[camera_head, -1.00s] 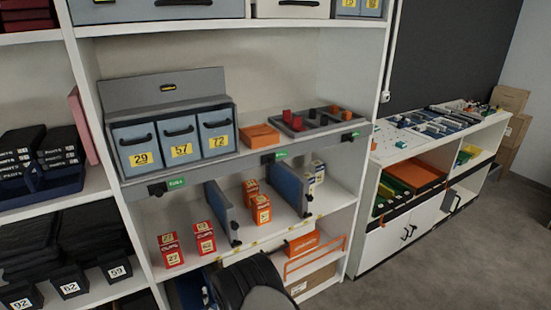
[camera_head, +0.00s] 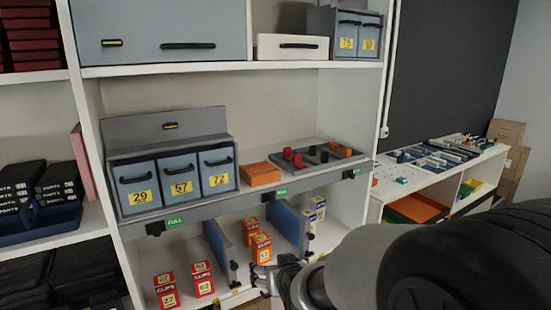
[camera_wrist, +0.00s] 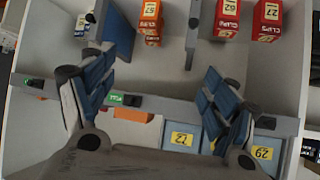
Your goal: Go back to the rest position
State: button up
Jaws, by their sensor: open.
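My gripper (camera_wrist: 152,88) is open and empty in the wrist view, its two blue-padded fingers spread wide apart. In the head view my gripper (camera_head: 278,280) is in front of the lower shelf, near the orange clip boxes (camera_head: 261,247), and partly hidden by my own arm. The arm comes in from the lower right and covers much of that corner. In the wrist view, which is upside down, the shelf edge with a green label (camera_wrist: 125,99) shows between the fingers.
Red clip boxes (camera_head: 203,278) and blue-grey dividers (camera_head: 290,226) stand on the lower shelf. Above are numbered drawers (camera_head: 181,188), an orange box (camera_head: 260,174) and a grey tray (camera_head: 326,160). A white counter (camera_head: 410,183) stands to the right.

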jog(key=s+d+r+g+h, duration=0.1)
jog(key=s+d+r, duration=0.15)
jog(key=s, duration=0.25)
jog(key=s+d+r+m+g, duration=0.1)
jog(key=s+d+r, duration=0.1)
jog(key=s+d, duration=0.25)
jog(key=s+d+r+g+h, duration=0.1)
jog(key=s+d+r, duration=0.1)
jog(key=s, duration=0.4)
jog(key=s+d+m+g, duration=0.1)
jog(key=s+d+g, duration=0.2)
jog(key=s, duration=1.4)
jog(key=shift+d+h, duration=0.3)
jog(key=shift+d, duration=0.6)
jog(key=shift+w+f, duration=0.1)
jog(key=shift+d+m, duration=0.15)
jog(key=shift+m, duration=0.15)
